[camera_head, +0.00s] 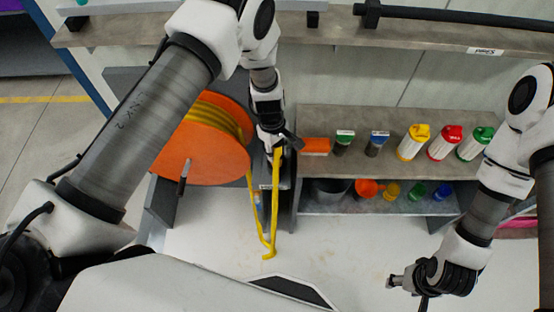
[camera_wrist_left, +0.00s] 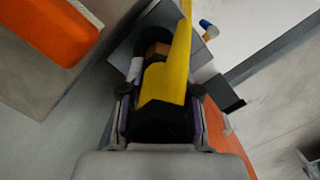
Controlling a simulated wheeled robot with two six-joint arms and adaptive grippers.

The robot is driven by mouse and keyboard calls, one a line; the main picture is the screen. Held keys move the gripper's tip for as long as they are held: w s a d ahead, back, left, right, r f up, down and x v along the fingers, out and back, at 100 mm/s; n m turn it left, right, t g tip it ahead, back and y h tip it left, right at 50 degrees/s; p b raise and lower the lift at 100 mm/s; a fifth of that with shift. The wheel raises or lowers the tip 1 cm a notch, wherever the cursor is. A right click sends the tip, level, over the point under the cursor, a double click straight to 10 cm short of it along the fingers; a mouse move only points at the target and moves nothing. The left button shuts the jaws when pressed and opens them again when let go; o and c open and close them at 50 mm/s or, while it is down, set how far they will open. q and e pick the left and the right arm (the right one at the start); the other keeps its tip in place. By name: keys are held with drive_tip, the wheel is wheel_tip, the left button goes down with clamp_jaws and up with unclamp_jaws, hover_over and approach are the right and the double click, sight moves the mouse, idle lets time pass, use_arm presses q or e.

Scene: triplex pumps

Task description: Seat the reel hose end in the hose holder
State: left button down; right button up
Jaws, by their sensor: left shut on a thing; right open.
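The orange reel (camera_head: 200,150) with wound yellow hose stands left of the shelf. My left gripper (camera_head: 275,143) is at the reel's right side and shut on the yellow hose end (camera_head: 276,160). In the left wrist view the yellow hose end (camera_wrist_left: 166,85) sits between the fingers (camera_wrist_left: 160,115). A grey plate with a dark curved part (camera_wrist_left: 128,48) lies just beyond it; I cannot tell whether this is the hose holder or whether they touch. My right gripper (camera_head: 396,282) is open and empty at lower right.
A black bucket (camera_head: 330,188) and several coloured cups stand below.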

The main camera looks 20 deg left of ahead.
sight(277, 156)
use_arm(q)
drive_tip(key=shift+w+f, duration=0.25)
drive_tip(key=shift+w, duration=0.05)
wheel_tip(277, 156, down, 3)
drive_tip(key=b, duration=0.3)
drive_tip(key=shift+f, duration=0.15)
drive_tip(key=c, duration=0.8)
unclamp_jaws()
drive_tip(key=shift+r, duration=0.65)
drive_tip(key=r, duration=0.3)
drive_tip(key=a+r, duration=0.1)
drive_tip(key=r, duration=0.7)
drive_tip(key=shift+w+a, duration=0.15)
drive_tip(key=shift+w, duration=0.15)
